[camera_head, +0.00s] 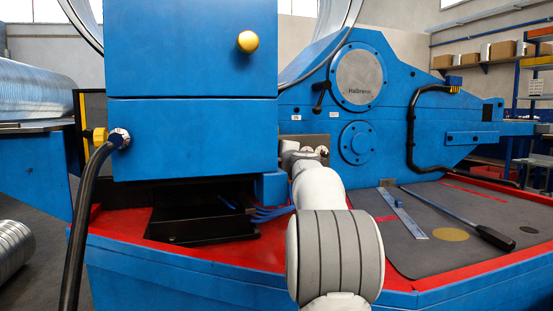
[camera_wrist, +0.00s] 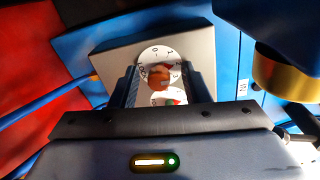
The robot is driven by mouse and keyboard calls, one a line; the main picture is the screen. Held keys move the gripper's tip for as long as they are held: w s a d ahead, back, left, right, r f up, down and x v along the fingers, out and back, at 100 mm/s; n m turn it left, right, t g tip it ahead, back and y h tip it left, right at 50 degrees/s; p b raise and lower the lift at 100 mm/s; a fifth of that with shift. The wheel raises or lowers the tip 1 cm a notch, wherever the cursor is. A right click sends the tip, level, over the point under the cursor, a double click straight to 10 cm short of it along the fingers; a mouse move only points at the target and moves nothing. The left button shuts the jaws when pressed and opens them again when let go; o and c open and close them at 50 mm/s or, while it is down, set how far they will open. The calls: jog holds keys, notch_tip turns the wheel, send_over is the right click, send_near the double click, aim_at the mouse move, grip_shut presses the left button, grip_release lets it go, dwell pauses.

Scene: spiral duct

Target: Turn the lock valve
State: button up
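A round white dial (camera_wrist: 160,55) with dark marks around its rim is on a grey plate (camera_wrist: 110,62) in the wrist view. A brownish-red knob (camera_wrist: 158,77) sits on its face, apparently the lock valve. A second white disc (camera_wrist: 170,97) with a small red and green mark shows just below, partly hidden by my gripper. My gripper (camera_wrist: 165,78) has its two dark fingers apart, one on each side of the knob, with visible space between. Whether a finger touches it, I cannot tell. In the head view my arm hides most of the plate (camera_head: 318,140).
A brass-coloured cylinder (camera_wrist: 285,78) under a dark blue block is close on the right in the wrist view. Blue hoses (camera_head: 268,213) run left of my arm. A ruler (camera_head: 402,212) and a black-handled tool (camera_head: 465,220) lie on the grey mat (camera_head: 430,255).

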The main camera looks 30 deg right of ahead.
jog(key=shift+s, duration=0.1)
jog(key=v, duration=0.7)
jog(key=shift+s+a, duration=0.15)
jog(key=shift+s, duration=0.15)
jog(key=shift+f, duration=0.1)
dwell(0.3)
